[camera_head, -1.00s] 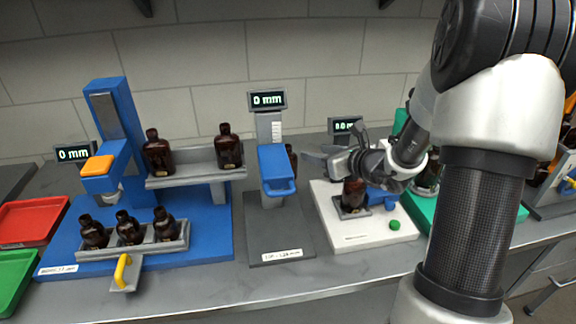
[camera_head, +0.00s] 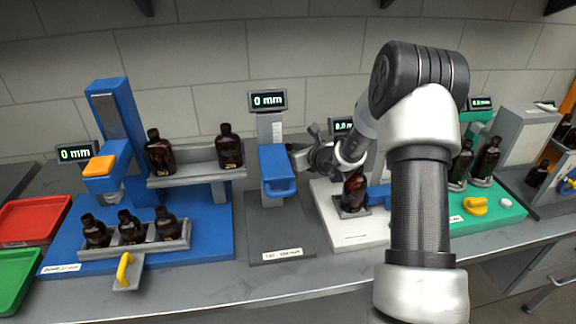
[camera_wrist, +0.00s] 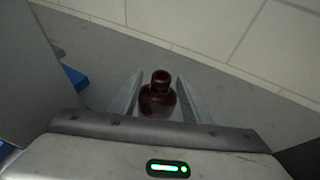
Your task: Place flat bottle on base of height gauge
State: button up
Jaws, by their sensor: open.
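The height gauge has a dark grey base (camera_head: 275,222), a blue slider (camera_head: 277,170) on a grey post and a display (camera_head: 268,100) reading 0 mm. Its base is bare. An amber bottle (camera_wrist: 158,98) stands upright between the two fingers of my gripper (camera_wrist: 160,77) in the wrist view, with a gap on each side. My gripper is open, behind and right of the blue slider. In the head view the slider and gripper hide nearly all of this bottle. I cannot tell its flatness from above.
Left is a blue station (camera_head: 215,225) with several amber bottles on a shelf and in a rack. Right is a white plate (camera_head: 350,232) with a bottle (camera_head: 353,192) in a holder. A green station (camera_head: 495,212) stands farther right. A grey wall is behind.

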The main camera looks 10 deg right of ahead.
jog(key=shift+w+a+f, duration=0.2)
jog(key=shift+w, duration=0.3)
grip_shut()
jog(key=shift+s+r, duration=0.1)
jog(key=shift+r, duration=0.05)
